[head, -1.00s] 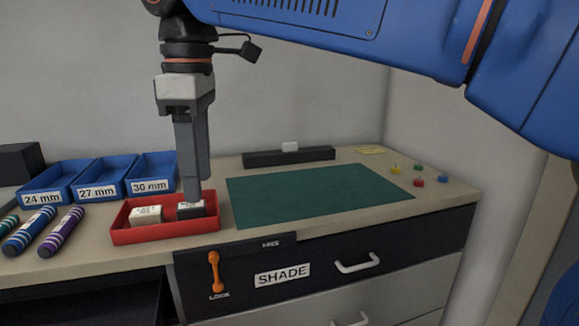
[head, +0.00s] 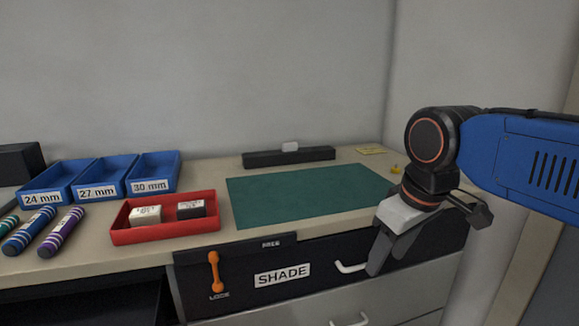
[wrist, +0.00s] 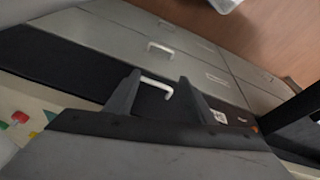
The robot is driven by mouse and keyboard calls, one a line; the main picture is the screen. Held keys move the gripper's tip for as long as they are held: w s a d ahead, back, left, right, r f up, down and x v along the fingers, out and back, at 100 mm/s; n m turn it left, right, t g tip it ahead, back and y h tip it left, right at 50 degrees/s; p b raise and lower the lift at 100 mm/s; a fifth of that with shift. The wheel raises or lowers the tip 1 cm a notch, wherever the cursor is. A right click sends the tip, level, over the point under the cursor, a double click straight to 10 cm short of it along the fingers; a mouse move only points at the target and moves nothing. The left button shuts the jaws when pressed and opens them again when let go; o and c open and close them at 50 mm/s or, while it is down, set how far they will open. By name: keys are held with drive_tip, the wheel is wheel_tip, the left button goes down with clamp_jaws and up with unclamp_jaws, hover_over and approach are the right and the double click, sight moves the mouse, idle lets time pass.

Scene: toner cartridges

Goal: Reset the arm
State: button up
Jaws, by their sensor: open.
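My gripper (head: 378,268) hangs at the right in the head view, in front of the drawer cabinet and below the tabletop edge, tilted down to the left. It is open and empty. In the wrist view my gripper's two fingers (wrist: 157,95) stand apart, with a white drawer handle (wrist: 160,47) seen beyond them. A white block and a dark block (head: 191,209) sit in the red tray (head: 165,236) on the table, away from my gripper.
Blue bins (head: 98,183) and striped cylinders (head: 61,232) are at the left. A green mat (head: 305,192) lies clear on the table. The black drawer marked SHADE (head: 282,275) has an orange lever (head: 214,271). A black bar (head: 288,157) stands at the back.

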drive_tip(key=s+d+f+m, duration=0.3)
drive_tip(key=s+d+f, duration=0.1)
drive_tip(key=f, duration=0.3)
drive_tip(key=s+d+f+m+t+h, duration=0.1)
drive_tip(key=s+d+f+m, duration=0.2)
drive_tip(key=d+f, duration=0.3)
drive_tip(key=shift+s+d+f+t, duration=0.2)
drive_tip(key=shift+s+f+t, duration=0.1)
drive_tip(key=shift+s+f, duration=0.1)
